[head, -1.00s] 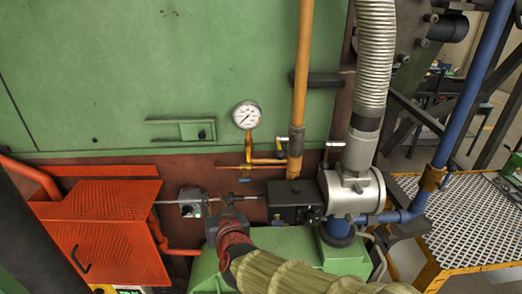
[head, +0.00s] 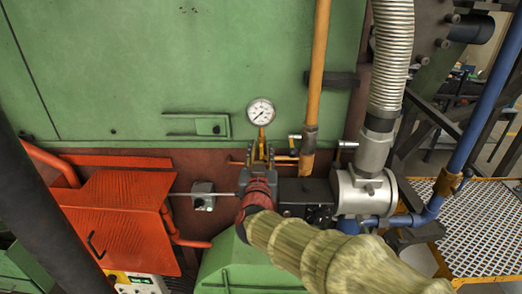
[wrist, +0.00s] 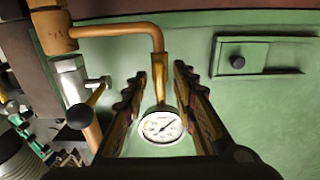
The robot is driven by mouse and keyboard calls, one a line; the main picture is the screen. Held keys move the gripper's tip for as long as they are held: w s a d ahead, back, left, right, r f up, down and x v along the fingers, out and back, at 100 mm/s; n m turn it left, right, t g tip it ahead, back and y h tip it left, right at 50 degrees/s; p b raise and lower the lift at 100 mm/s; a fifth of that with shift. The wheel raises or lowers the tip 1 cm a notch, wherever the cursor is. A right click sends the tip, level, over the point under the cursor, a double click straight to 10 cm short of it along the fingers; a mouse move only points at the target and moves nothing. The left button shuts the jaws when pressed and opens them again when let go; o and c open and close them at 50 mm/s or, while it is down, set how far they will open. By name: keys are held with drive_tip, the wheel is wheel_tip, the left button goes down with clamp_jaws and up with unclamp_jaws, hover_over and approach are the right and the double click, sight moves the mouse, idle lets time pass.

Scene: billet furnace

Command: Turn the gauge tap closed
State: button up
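The round white pressure gauge (head: 261,111) stands upright on a brass stem in front of the green furnace wall. It also shows in the wrist view (wrist: 162,126), between the fingers. My gripper (head: 261,145) is raised just below the gauge dial and covers the lower stem in the head view. In the wrist view my gripper (wrist: 157,80) is open, one finger on each side of the brass stem (wrist: 158,72), with gaps visible on both sides. The gauge tap's blue handle is hidden behind my gripper in the head view, and I cannot make it out in the wrist view.
An orange vertical pipe (head: 318,70) and a lever valve (head: 295,137) stand close right of the gauge. A silver ribbed hose (head: 391,60) is farther right. A red cabinet (head: 118,215) is at left. A latch plate (head: 205,126) sits on the green wall.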

drive_tip(key=shift+w, duration=0.3)
drive_tip(key=shift+c, duration=0.4)
clamp_jaws()
